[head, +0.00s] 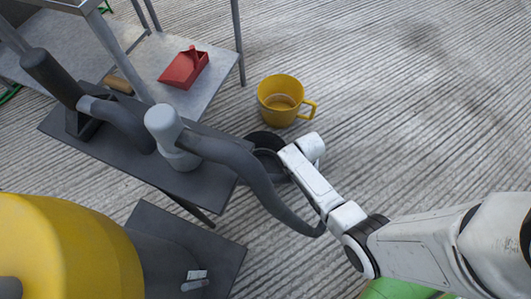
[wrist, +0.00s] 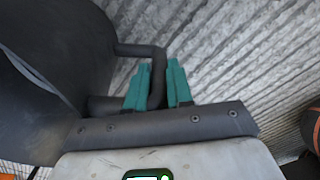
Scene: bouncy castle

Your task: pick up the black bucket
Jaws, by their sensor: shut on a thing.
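The black bucket (head: 265,139) is in the middle of the head view, partly hidden by a grey bent pipe and by my white wrist. In the wrist view the bucket (wrist: 65,70) fills the left side, its dark loop handle reaching to the right. My gripper (wrist: 159,66) has its two teal fingers on either side of this handle, shut on it. In the head view the fingers are hidden behind my wrist. I cannot tell whether the bucket touches the floor.
A yellow mug-shaped bucket (head: 280,101) stands just behind. A dark bench (head: 178,182) with thick pipes (head: 245,165) is close on the left. A red dustpan (head: 184,68) lies on a grey shelf (head: 216,72). Ribbed floor (head: 420,110) is clear to the right.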

